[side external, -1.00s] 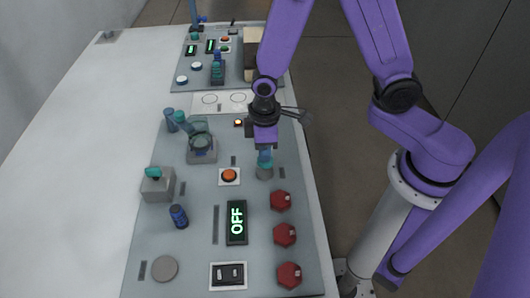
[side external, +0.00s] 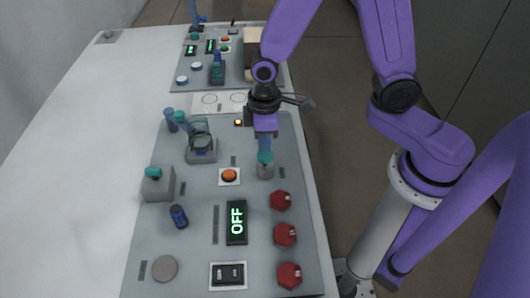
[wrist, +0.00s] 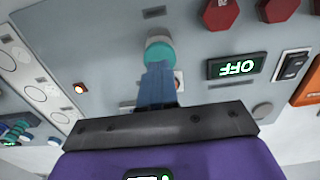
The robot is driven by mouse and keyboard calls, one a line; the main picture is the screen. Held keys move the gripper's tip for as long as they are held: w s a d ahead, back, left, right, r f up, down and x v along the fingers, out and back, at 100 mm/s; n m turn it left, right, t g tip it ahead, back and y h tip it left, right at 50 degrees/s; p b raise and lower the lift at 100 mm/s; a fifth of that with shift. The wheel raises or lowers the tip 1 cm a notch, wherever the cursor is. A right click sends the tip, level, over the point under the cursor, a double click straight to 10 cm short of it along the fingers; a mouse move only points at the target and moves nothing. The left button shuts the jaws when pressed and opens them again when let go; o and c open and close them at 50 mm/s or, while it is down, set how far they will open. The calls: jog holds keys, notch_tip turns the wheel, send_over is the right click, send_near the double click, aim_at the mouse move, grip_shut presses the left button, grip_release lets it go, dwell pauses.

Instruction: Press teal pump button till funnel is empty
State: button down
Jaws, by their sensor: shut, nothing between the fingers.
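The teal pump button (side external: 265,157) stands on a grey round base at the right of the grey panel. In the wrist view the teal button (wrist: 160,52) shows just past my fingertips. My gripper (side external: 265,148) is shut and empty, its blue fingers pointing down right above the button. I cannot tell whether the fingertips touch it. The clear funnel (side external: 200,132) stands on a grey block to the left of my gripper. Some blue shows low down at the funnel's block, but the liquid level is too small to tell.
An orange button (side external: 229,175), an OFF display (side external: 237,222) and several red hexagonal knobs (side external: 285,235) lie nearer the camera. A blue can (side external: 179,216) and a teal-topped grey box (side external: 157,184) stand at left.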

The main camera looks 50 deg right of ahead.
aim_at(268, 155)
jog(key=shift+r, duration=0.1)
jog(key=shift+r, duration=2.4)
jog(key=s+d+r+n, duration=0.1)
jog(key=s+d+r, duration=0.2)
jog(key=s, duration=0.5)
jog(key=s+d+r+n, duration=0.2)
jog(key=s+d, duration=0.3)
jog(key=s, duration=0.3)
jog(key=shift+s+r+n, duration=0.25)
jog(key=shift+r+n, duration=0.05)
jog(key=shift+r, duration=0.6)
